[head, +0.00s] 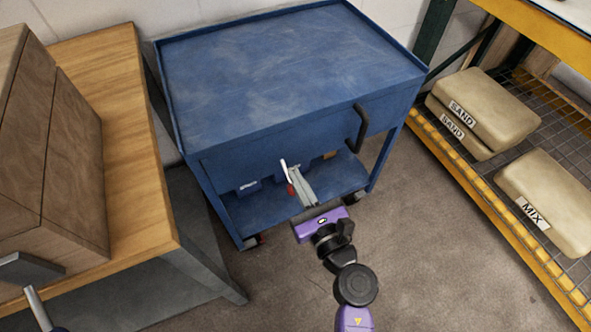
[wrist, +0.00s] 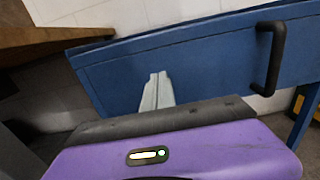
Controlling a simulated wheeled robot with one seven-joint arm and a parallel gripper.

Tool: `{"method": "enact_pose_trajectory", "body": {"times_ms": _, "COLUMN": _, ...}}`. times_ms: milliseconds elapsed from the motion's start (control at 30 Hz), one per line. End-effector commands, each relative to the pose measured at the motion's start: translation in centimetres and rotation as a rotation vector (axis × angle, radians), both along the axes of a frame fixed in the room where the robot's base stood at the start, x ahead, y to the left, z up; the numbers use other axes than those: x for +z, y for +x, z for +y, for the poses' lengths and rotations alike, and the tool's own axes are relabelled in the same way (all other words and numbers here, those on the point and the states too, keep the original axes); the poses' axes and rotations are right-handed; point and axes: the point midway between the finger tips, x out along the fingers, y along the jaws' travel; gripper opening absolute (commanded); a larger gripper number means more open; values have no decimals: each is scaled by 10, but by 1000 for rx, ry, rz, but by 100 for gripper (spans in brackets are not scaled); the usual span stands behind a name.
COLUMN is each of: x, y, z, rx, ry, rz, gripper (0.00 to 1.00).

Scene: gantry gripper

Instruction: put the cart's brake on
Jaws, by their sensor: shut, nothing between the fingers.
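The blue cart (head: 290,70) stands against the wall, with a black handle (head: 357,128) on its front; the handle also shows in the wrist view (wrist: 274,60). My gripper (head: 294,168) is shut and empty, reaching towards the cart's front below the top tray. In the wrist view my gripper's pale fingers (wrist: 157,78) are together in front of the blue panel (wrist: 205,60). A thin white lever-like piece (head: 283,166) with a red part (head: 291,189) shows just left of the fingers. I cannot tell whether they touch. A small red part (head: 262,238) shows at the front left caster (head: 250,243).
A wooden bench (head: 145,150) with a wooden box (head: 70,150) stands close on the left. A yellow-edged rack (head: 480,185) with sand and mix bags is on the right. Bins (head: 248,186) sit on the cart's lower shelf (head: 260,213). Floor (head: 430,260) is clear between cart and rack.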

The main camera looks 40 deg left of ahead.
Motion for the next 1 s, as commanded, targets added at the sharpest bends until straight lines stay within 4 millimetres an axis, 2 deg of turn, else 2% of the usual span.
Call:
{"method": "enact_pose_trajectory", "body": {"times_ms": 600, "x": -2, "y": -26, "z": -63, "rx": -1, "ry": -1, "rz": 1, "gripper": 0}}
{"method": "enact_pose_trajectory", "body": {"times_ms": 1000, "x": -2, "y": -27, "z": -65, "rx": 0, "ry": 0, "rz": 0, "gripper": 0}}
